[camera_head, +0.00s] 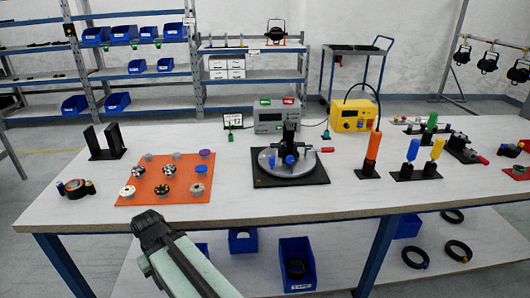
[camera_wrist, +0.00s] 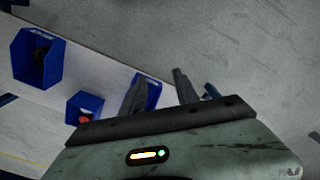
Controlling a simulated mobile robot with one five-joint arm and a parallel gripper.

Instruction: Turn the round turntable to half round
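The round turntable (camera_head: 300,169) is a grey disc on a black square base (camera_head: 262,182), near the middle of the white table. A black upright fixture (camera_head: 290,137) and a blue part (camera_head: 290,160) stand on or at the disc. A red-tipped handle (camera_head: 326,150) shows at the right of the disc. My gripper (camera_head: 148,222) is in front of the table's near edge, left of the turntable and apart from it. In the wrist view my gripper (camera_wrist: 158,88) has its fingers spread with nothing between them. The turntable is not in the wrist view.
An orange mat (camera_head: 140,195) with several round parts lies left of the turntable. A black stand with an orange cylinder (camera_head: 373,146) is to its right. A grey box (camera_head: 270,121) and a yellow box (camera_head: 348,121) stand behind. Bare tabletop (camera_head: 235,205) lies in front.

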